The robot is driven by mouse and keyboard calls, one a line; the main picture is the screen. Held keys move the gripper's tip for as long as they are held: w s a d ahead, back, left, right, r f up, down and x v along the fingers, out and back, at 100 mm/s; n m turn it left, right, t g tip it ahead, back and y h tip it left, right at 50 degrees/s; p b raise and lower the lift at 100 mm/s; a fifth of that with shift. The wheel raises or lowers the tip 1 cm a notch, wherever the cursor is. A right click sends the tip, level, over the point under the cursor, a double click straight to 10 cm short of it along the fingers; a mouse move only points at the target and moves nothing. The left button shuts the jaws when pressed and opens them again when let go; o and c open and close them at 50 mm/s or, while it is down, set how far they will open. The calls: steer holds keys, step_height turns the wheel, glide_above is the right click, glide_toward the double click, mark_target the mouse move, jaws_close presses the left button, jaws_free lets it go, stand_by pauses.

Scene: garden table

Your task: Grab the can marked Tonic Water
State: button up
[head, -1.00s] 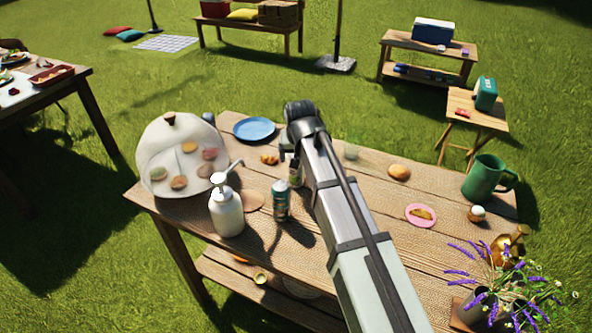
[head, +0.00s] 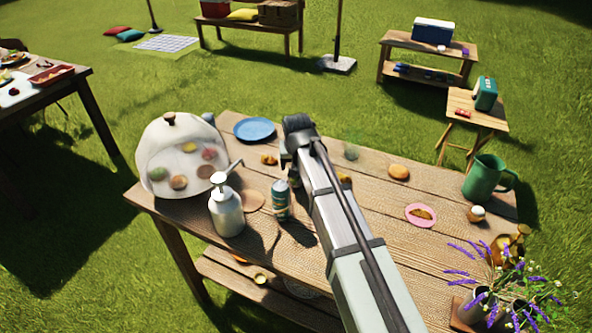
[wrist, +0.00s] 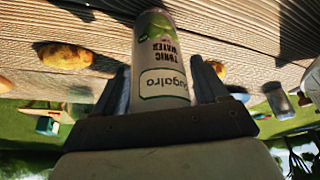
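The can marked Tonic Water (wrist: 162,55) shows large in the wrist view, its lettering upside down. It is pale with a green picture. My gripper (wrist: 162,82) has one finger on each side of it, with no clear gap on either side. I cannot tell whether the fingers press on it. In the head view my gripper (head: 287,163) is low over the table, and my arm and gripper hide most or all of this can. Another can (head: 281,201), teal with a pale top, stands nearer the camera, just below my gripper in the picture.
A white pump bottle (head: 227,212) and a clear dome (head: 165,135) over pastries stand to the left. A blue plate (head: 254,129) lies behind. A green mug (head: 484,178), pink plate (head: 416,222) and flowers (head: 490,270) are on the right.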

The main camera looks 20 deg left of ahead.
steer(key=c, duration=1)
steer(key=shift+o, duration=0.2)
